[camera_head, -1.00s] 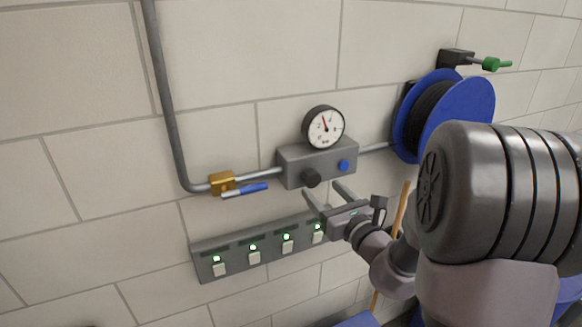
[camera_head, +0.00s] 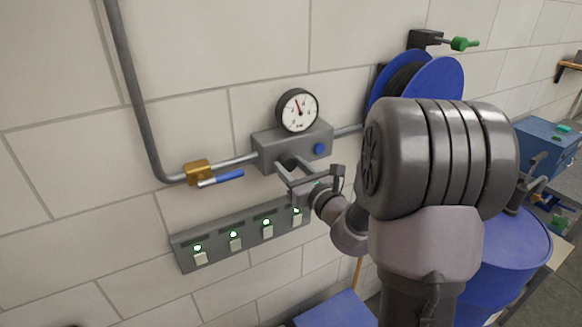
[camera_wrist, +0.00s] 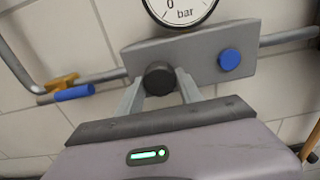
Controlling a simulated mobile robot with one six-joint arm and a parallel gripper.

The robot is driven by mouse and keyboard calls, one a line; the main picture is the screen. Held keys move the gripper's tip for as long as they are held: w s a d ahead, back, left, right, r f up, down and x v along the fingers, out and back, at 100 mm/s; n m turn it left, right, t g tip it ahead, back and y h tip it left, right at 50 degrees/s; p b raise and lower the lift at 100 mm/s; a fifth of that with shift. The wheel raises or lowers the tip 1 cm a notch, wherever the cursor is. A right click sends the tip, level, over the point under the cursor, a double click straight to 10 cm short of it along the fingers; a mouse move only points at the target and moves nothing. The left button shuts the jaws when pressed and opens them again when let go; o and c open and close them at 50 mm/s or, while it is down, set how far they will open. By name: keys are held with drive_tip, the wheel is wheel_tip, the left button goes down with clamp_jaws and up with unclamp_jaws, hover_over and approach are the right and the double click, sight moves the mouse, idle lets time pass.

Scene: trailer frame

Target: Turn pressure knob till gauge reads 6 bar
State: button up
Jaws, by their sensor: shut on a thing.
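The black pressure knob (camera_wrist: 159,78) is on the lower left of the grey regulator box (camera_wrist: 196,55) in the wrist view. My gripper (camera_wrist: 160,90) is shut on the knob, with one finger at each side. In the head view my gripper (camera_head: 289,168) reaches the box's front from below right and mostly hides the knob. The round white gauge (camera_head: 297,110) sits on top of the box, its red needle pointing up and slightly left. Its numbers are too small to read there. The wrist view shows only the gauge's lower part (camera_wrist: 183,10), with "0" and "bar".
A blue button (camera_wrist: 229,60) is on the box, right of the knob. A brass valve with a blue lever (camera_head: 225,176) is on the pipe to the left. A switch strip (camera_head: 240,240) with green lights is below. A blue hose reel (camera_head: 440,85) is at right.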

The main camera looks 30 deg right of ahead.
drive_tip(key=m+p, duration=0.4)
drive_tip(key=m, duration=0.1)
drive_tip(key=shift+r+m, duration=0.15)
drive_tip(key=shift+m, duration=0.25)
drive_tip(key=m+p, duration=0.5)
drive_tip(key=m, duration=0.1)
drive_tip(key=shift+a+r+p, duration=0.1)
drive_tip(key=shift+p, duration=0.3)
drive_tip(key=m+p, duration=0.5)
drive_tip(key=m, duration=0.1)
drive_tip(key=shift+m+p, duration=2.1)
drive_tip(key=shift+m, duration=0.4)
drive_tip(key=o, duration=1.4)
